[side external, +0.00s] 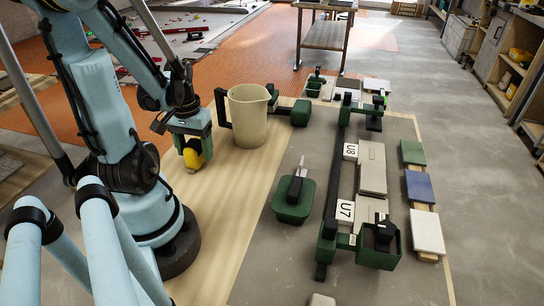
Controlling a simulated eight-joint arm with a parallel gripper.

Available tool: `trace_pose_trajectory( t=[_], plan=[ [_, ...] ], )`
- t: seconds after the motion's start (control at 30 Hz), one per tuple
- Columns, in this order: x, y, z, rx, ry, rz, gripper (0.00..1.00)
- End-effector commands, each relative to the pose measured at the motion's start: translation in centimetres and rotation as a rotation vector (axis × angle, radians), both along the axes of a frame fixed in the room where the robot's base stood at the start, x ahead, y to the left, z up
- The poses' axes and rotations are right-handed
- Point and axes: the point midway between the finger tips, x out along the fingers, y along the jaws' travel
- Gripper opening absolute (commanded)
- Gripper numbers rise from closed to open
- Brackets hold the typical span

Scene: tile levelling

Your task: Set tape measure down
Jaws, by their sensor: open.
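A yellow tape measure (198,148) with a dark case part and a pale lower end is at the left of the work area, by the beige floor board. My gripper (192,140) is directly above it, pointing down, with its green fingers beside the tape measure's upper part. The jaws are open. Whether the tape measure touches the board, and whether a finger still touches it, cannot be told from this view.
A beige jug (249,115) stands close to the right of my gripper. A green tub (294,200) with a trowel, a dark rail (342,172), grey tiles (372,168) and a green open box (379,248) lie farther right. The board (225,205) in front is clear.

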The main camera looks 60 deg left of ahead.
Motion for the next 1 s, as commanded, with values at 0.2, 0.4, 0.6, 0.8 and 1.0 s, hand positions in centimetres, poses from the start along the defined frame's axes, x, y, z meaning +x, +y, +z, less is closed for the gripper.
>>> trace_pose_trajectory(
  t=[0.2, 0.4, 0.6, 0.8, 1.0],
  plan=[
    [-0.1, -0.1, 2.2, 0.0, 0.0, 0.0, 0.68],
    [0.0, -0.1, 4.4, 0.0, 0.0, 0.0, 0.68],
    [0.0, 0.0, 6.7, 0.0, 0.0, 0.0, 0.68],
    [0.0, 0.0, 9.0, 0.0, 0.0, 0.0, 0.68],
    [0.0, -0.1, 10.5, 0.0, 0.0, 0.0, 0.68]
  ],
)
